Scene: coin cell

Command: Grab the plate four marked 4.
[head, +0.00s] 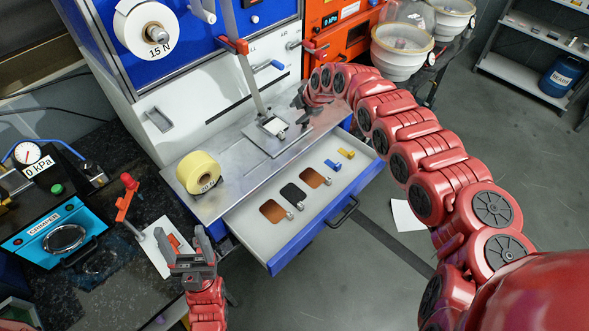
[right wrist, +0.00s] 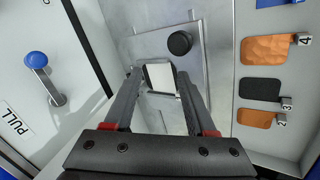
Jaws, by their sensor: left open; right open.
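The plate marked 4 (right wrist: 277,49) is a copper-orange rectangle in the right wrist view, beside a small tag reading 4 (right wrist: 304,40). In the head view it appears to be the copper plate (head: 315,177) in the open drawer, nearest the yellow and blue pieces; its tag is unreadable there. My right gripper (head: 303,97) is open above the metal bench, away from the drawer plates. In its wrist view a white square pad (right wrist: 160,77) shows between the open fingers (right wrist: 160,85), apparently below them. My left gripper (head: 198,243) is open and empty at the lower left.
A black plate (head: 293,194) and another copper plate (head: 273,211) lie in the drawer (head: 245,222). A yellow roll (head: 198,172) stands on the bench. A grey column with a red handle (head: 239,46) rises beside my right gripper.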

